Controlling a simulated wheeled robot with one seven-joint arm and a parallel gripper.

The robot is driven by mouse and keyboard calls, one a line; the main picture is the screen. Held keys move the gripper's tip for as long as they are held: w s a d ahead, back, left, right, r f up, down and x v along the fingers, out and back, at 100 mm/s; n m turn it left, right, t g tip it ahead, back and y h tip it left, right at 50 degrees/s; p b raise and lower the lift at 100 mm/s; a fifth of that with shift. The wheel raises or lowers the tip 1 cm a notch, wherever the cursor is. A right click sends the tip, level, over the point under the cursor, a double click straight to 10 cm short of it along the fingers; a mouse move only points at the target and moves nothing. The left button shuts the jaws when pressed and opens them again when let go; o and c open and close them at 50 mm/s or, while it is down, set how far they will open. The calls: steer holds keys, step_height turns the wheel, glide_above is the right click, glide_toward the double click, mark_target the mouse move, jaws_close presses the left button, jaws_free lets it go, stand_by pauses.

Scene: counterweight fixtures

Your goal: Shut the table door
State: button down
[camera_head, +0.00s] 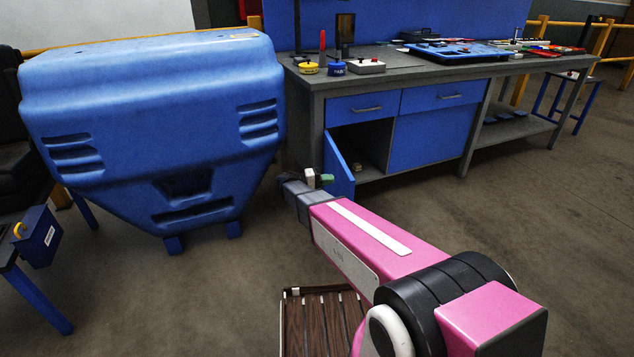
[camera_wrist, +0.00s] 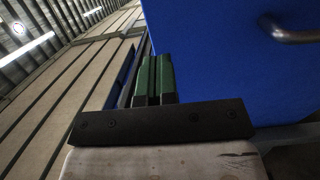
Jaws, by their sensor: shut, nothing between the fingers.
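The table door (camera_head: 341,172) is a blue panel under the left end of the workbench. It stands open, swung out from the cabinet, and the dark inside of the cabinet (camera_head: 368,143) shows to its right. My gripper (camera_head: 326,179) is by the lower part of the door, its green fingers shut and empty. In the wrist view, the shut fingers (camera_wrist: 153,79) point along a blue panel with a metal handle (camera_wrist: 291,31), which looks like the door (camera_wrist: 215,60). The fingers are close to the panel's left edge; I cannot tell whether they touch it.
A large blue plastic housing (camera_head: 150,110) stands left of the workbench (camera_head: 400,72). Two closed blue drawers (camera_head: 362,106) sit above the cabinet. A dark slatted wooden surface (camera_head: 320,320) lies low in front. The floor (camera_head: 500,220) at right is clear.

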mark_target(346, 177)
steer(key=shift+w+d, duration=0.15)
steer(key=shift+d, duration=1.1)
steer(key=shift+w+d, duration=0.15)
steer(key=shift+d, duration=1.1)
steer(key=shift+d, duration=0.1)
